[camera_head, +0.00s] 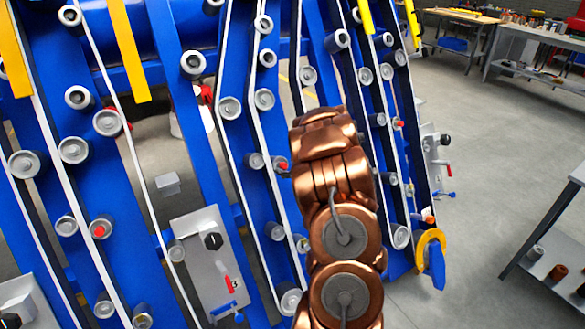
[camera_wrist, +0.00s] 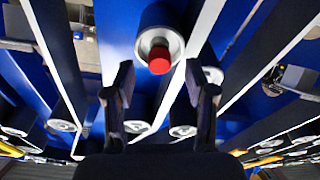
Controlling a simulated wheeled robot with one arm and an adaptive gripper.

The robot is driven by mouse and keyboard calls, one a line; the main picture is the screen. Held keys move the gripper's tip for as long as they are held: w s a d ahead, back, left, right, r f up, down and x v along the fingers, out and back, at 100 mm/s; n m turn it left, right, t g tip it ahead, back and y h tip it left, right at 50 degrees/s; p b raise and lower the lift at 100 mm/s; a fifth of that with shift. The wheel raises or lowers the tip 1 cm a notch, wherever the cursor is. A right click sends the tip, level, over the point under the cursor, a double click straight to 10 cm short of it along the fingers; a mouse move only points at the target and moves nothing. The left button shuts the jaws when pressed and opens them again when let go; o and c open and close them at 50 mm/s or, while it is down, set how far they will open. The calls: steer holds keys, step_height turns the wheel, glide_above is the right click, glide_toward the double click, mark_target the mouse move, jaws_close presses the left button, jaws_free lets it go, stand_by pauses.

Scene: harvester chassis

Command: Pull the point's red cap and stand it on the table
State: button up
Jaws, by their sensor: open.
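In the wrist view a red cap (camera_wrist: 159,62) sits on the end of a grey round roller (camera_wrist: 159,42) on the blue chassis. My gripper (camera_wrist: 158,79) is open, with one dark finger to each side and below the cap in the picture; I see no contact. In the head view red caps show on the chassis at left (camera_head: 99,231), just left of my copper arm (camera_head: 282,165) and right of it (camera_head: 398,124). My arm hides the gripper there, so I cannot tell which cap it faces. A grey table (camera_head: 570,210) stands at the right edge.
The blue chassis (camera_head: 185,120) carries many grey rollers and white belts close around my arm. A grey panel (camera_head: 205,262) with a black knob and red lever is at lower left. A yellow-and-blue part (camera_head: 432,258) juts out at right. Open floor (camera_head: 490,150) lies toward the table.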

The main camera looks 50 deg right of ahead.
mark_target(284, 166)
steer(key=shift+x, duration=1.15)
jaws_close()
